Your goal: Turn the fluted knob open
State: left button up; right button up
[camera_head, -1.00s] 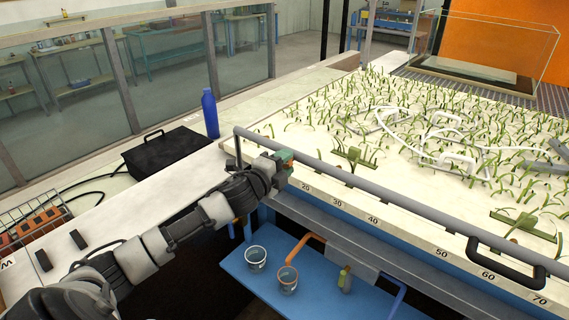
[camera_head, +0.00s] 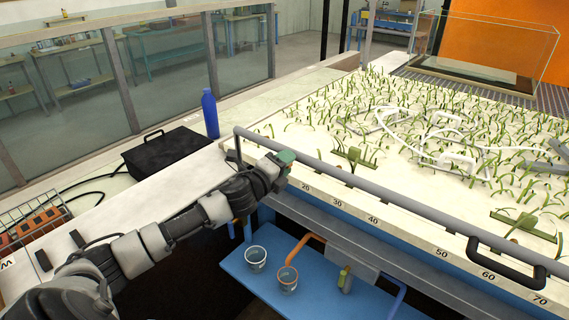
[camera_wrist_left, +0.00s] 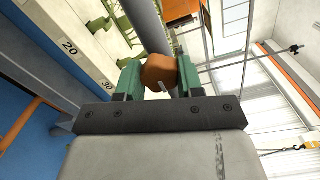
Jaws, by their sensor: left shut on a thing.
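The fluted knob (camera_wrist_left: 159,72) is a small orange-brown piece beside the grey rail, seen in the left wrist view. The green fingers of my left gripper (camera_wrist_left: 159,84) stand on either side of it and are shut on it. In the head view my left gripper (camera_head: 284,160) is at the near left corner of the flume bed (camera_head: 330,178), by the rail. There the gripper covers the knob. My right gripper is in neither view.
The grey rail (camera_head: 380,197) runs along the bed's near edge above a numbered scale, with a black handle (camera_head: 505,262) farther right. Cups (camera_head: 256,259) stand on a blue shelf (camera_head: 320,289) below. A blue bottle (camera_head: 210,114) and a black case (camera_head: 176,153) are to the left.

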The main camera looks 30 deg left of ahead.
pick_arm(q)
jog(key=o, duration=0.9)
jog(key=shift+o, duration=0.2)
jog(key=s+b, duration=0.4)
jog(key=s, duration=0.6)
jog(key=shift+s+a, duration=0.35)
jog(key=shift+a, duration=0.05)
